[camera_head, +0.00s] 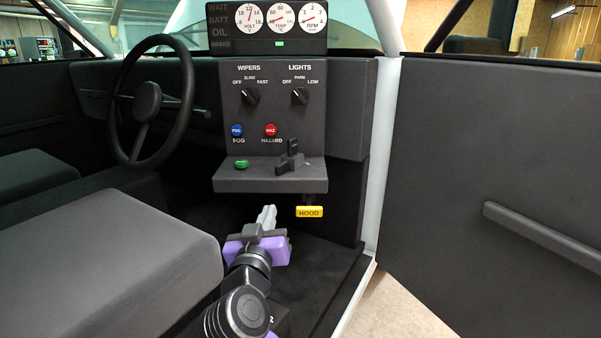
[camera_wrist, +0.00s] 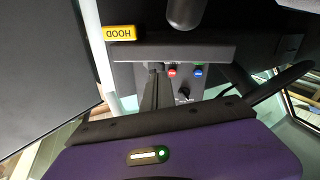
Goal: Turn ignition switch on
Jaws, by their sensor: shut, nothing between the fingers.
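No control in view carries a readable ignition label. A small green button (camera_head: 241,164) and an upright black lever-like control (camera_head: 290,158) sit on the ledge (camera_head: 265,183) below the dash panel; either could belong to the ignition, I cannot tell. My gripper (camera_head: 268,214) is low in front of the ledge, below it in the picture, pointing toward the dash. Its pale fingers are together and empty, apart from the controls. In the wrist view the dash is upside down, and the dark edge of my gripper's body covers part of it.
The yellow HOOD handle (camera_head: 309,211) hangs under the ledge. Wiper knob (camera_head: 250,96), lights knob (camera_head: 300,96), blue fog button (camera_head: 237,130) and red hazard button (camera_head: 270,130) are on the panel. Steering wheel (camera_head: 187,90) and seat (camera_head: 110,262) stand left; the open door (camera_head: 490,150) is right.

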